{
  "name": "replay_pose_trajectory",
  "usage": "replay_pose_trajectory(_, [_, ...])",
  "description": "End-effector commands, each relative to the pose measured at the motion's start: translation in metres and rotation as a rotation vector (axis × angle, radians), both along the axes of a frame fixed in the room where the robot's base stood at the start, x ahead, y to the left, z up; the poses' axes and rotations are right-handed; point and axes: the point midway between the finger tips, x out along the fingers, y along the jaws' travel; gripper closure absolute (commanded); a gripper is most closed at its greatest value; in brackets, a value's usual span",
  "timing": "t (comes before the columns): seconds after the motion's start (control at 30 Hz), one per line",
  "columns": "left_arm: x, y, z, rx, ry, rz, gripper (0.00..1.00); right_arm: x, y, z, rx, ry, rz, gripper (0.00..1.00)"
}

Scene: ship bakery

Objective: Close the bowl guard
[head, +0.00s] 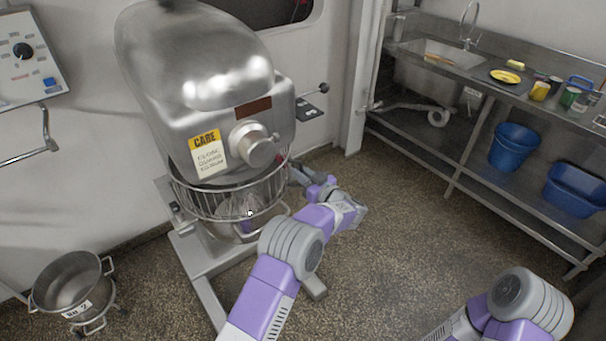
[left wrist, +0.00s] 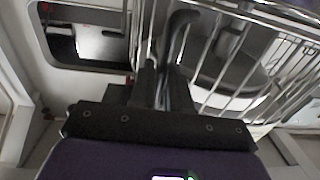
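The mixer (head: 210,85) has a wire bowl guard (head: 205,203) below its head. In the head view its bars span the front, above the metal bowl (head: 268,217); how it meets the mixer at the far right is hidden. In the left wrist view the guard's bars (left wrist: 243,62) fill the upper right. My left gripper (head: 304,177) is at the right side of the guard. In the left wrist view its dark fingers (left wrist: 163,85) are close together by the bars, with a dark curved piece (left wrist: 181,28) just beyond; I cannot tell whether they grip it. My right gripper is out of view.
A pot on a wheeled stand (head: 70,287) is at lower left. A control panel (head: 25,55) is on the left wall. A steel sink counter (head: 440,65) with blue tubs (head: 513,147) below stands at right. The floor between is clear.

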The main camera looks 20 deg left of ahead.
Motion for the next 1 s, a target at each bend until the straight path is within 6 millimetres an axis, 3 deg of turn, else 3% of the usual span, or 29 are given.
replay_pose_trajectory(0.1, [0.003, 0.006, 0.008, 0.008, -0.014, 0.001, 0.71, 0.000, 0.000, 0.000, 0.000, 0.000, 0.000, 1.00])
replay_pose_trajectory(0.57, [0.000, 0.002, 0.002, 0.003, -0.004, 0.002, 0.71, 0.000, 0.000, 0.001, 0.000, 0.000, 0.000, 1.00])
replay_pose_trajectory(1.0, [-0.036, -0.053, 0.007, 0.006, -0.013, -0.003, 0.71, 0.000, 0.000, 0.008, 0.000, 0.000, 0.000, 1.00])
